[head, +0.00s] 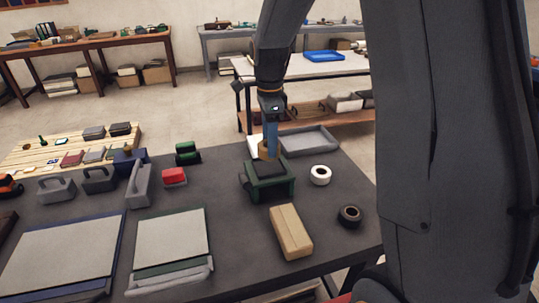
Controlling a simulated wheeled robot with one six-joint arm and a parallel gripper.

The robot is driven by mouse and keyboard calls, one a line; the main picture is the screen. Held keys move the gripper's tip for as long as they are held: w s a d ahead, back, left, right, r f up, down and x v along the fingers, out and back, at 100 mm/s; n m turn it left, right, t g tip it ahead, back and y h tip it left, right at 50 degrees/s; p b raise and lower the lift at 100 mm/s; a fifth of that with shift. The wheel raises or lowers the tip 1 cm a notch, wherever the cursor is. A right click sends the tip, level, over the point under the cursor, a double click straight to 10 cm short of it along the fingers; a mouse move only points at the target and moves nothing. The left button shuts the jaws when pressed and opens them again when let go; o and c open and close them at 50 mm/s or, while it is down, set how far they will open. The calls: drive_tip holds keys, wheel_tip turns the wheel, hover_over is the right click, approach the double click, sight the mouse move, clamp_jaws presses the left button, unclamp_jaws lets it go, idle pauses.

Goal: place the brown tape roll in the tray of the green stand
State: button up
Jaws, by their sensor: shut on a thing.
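My gripper (270,146) points straight down over the back part of the green stand (268,192). It is shut on the brown tape roll (263,150), of which only a small tan-brown part shows beside the fingers. The stand is a dark green block with a dark recessed tray (270,170) in its top. The roll appears just above or at the back edge of the tray. I cannot tell from this view whether it touches the tray.
A white tape roll (320,175) and a black tape roll (349,216) lie right of the stand. A cardboard box (291,231) lies in front. A grey tray (308,141) is behind. A red block (174,177) and grey holders are left. Dark tabletop between them is bare.

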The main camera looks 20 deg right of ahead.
drive_tip(key=shift+f+p, duration=0.45)
drive_tip(key=shift+f, duration=2)
drive_tip(key=shift+f, duration=0.15)
drive_tip(key=o, duration=1.1)
drive_tip(key=shift+c, duration=0.2)
